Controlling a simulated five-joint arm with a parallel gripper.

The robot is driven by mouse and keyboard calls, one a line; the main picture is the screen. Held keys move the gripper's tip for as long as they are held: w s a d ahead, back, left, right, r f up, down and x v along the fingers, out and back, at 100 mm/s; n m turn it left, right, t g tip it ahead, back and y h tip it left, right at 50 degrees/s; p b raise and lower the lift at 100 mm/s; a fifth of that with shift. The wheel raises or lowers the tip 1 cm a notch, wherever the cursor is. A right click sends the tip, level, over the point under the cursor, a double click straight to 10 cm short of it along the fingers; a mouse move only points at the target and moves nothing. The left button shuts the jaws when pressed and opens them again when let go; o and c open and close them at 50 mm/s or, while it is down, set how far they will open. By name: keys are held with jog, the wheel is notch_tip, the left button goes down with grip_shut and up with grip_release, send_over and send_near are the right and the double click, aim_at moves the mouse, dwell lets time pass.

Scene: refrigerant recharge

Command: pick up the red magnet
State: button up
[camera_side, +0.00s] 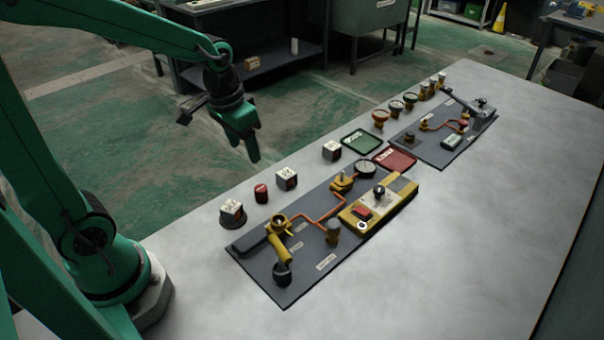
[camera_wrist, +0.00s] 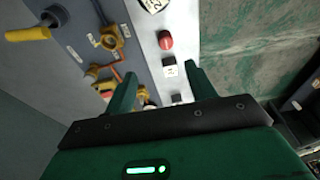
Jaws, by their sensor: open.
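The red magnet (camera_side: 261,193) is a small upright red cylinder on the grey table, in a row between two white-topped blocks. It also shows in the wrist view (camera_wrist: 165,41), above the middle and beyond my fingertips. My gripper (camera_side: 243,147) is open and empty in the side view, raised in the air behind the row and apart from the magnet. In the wrist view its two green fingers (camera_wrist: 161,85) stand wide apart with nothing held between them.
White-topped blocks (camera_side: 287,179) (camera_side: 231,211) flank the magnet closely. A dark panel (camera_side: 283,290) with pipes, valves and a yellow device (camera_side: 378,203) lies in front. Green (camera_side: 362,141) and red (camera_side: 395,160) trays lie farther along. The table's right part is clear.

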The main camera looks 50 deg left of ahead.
jog(key=g, duration=0.2)
send_over(260, 188)
notch_tip(260, 188, down, 9)
jog(key=shift+a+r, duration=0.1)
jog(key=shift+r, duration=0.05)
jog(key=shift+f, duration=3.85)
jog(key=c, duration=1)
